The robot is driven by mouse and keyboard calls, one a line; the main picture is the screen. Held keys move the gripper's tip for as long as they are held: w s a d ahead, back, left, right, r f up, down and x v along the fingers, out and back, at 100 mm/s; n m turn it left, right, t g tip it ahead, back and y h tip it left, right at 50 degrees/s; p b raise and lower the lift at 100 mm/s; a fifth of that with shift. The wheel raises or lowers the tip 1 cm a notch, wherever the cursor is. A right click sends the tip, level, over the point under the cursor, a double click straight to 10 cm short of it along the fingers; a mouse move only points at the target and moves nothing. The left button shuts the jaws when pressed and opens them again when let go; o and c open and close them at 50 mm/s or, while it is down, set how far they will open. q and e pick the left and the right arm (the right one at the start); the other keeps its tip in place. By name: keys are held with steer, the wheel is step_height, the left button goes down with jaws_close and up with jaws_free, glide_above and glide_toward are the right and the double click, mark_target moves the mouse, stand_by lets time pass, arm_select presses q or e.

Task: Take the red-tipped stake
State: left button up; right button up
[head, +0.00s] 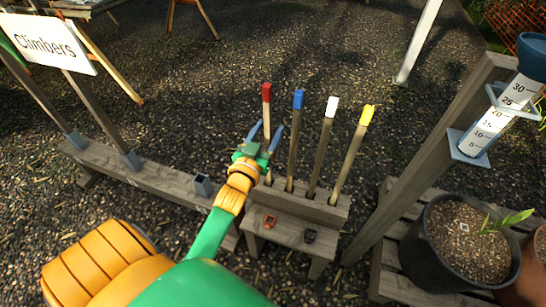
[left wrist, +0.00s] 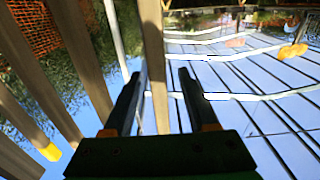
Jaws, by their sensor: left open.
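The red-tipped stake (head: 266,94) stands upright in the wooden block (head: 300,203), leftmost in a row of stakes. My left gripper (head: 266,136) is open at the stake, below its red tip, with a finger showing on each side. In the left wrist view a wooden stake (left wrist: 154,55) runs between the open fingers of my left gripper (left wrist: 163,88), nearer the left finger; its tip is out of that view. My gripper and arm hide part of the stake's lower length in the head view. My right gripper is not in view.
Blue-tipped (head: 297,125), white-tipped (head: 328,130) and yellow-tipped (head: 357,145) stakes stand close on the right. A low beam with metal sockets (head: 202,185) and a "Climbers" sign (head: 48,44) are left. A post with a rain gauge (head: 492,120) and a plant pot (head: 430,240) are right.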

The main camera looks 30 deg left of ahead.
arm_select(q)
steer(key=x, duration=0.3)
steer(key=shift+f, duration=0.1)
steer(key=shift+s+d, duration=0.1)
jaws_close()
stand_by(1.1)
